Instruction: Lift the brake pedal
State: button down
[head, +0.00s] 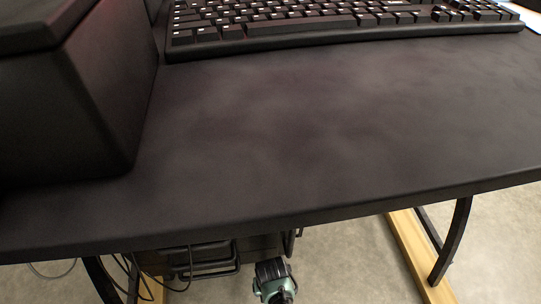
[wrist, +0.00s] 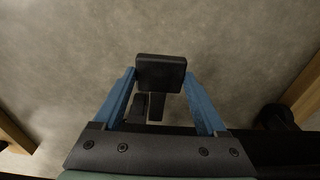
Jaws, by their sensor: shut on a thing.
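In the wrist view, a black rectangular pad, which I take to be the brake pedal (wrist: 160,72), sits between the tips of my gripper (wrist: 160,78). The two blue fingers press on its left and right sides. Narrower black parts show below the pad between the fingers; I cannot tell exactly how they join it. The base of the pedal is hidden. In the head view the pedal is not visible; a green and black part of my arm shows below the desk edge.
The black desk (head: 330,130) covers most of the head view, with a keyboard (head: 300,22) and a dark box (head: 65,110) on it. A wooden beam (head: 415,255) and a curved black leg (head: 455,240) stand below. Thin cables hang at lower left.

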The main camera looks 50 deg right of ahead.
jog(key=shift+w+d+r+g+y, duration=0.2)
jog(key=shift+r+g+y, duration=0.2)
jog(key=shift+r+g, duration=0.15)
jog(key=shift+w+d+r+g+y, duration=0.1)
jog(key=shift+w+r+g+y, duration=0.05)
jog(key=shift+r+g+y, duration=0.3)
grip_release()
jog(key=shift+r, duration=0.1)
notch_tip(320, 180, up, 10)
jog(key=p, duration=0.8)
